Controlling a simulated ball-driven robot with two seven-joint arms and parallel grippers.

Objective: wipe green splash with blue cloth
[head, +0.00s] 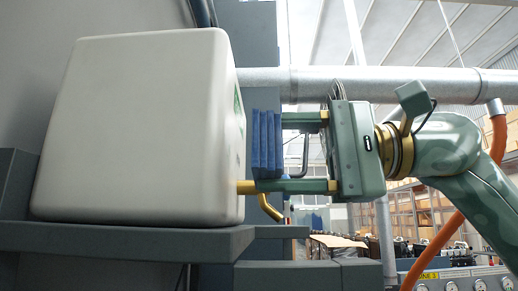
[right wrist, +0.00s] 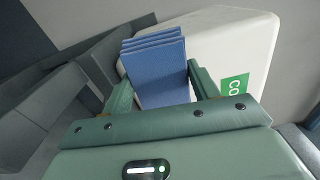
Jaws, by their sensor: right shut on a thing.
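The blue cloth (head: 266,143) is a folded stack of several layers, held upright beside the right face of a white rounded box (head: 140,125). My right gripper (head: 275,152) is shut on the cloth, with one finger above it and one below in the head view. The cloth (right wrist: 157,72) also shows between the fingers in the right wrist view, in front of the box (right wrist: 232,45). I cannot tell whether cloth and box touch. A green patch with white letters (right wrist: 235,87) is on the box face. I cannot make out a green splash. My left gripper is not in view.
The box stands on a grey ledge (head: 130,240). A thick grey pipe (head: 430,84) runs across behind my right gripper. An orange hose (head: 440,240) hangs at the right. Shelves and machinery are in the background.

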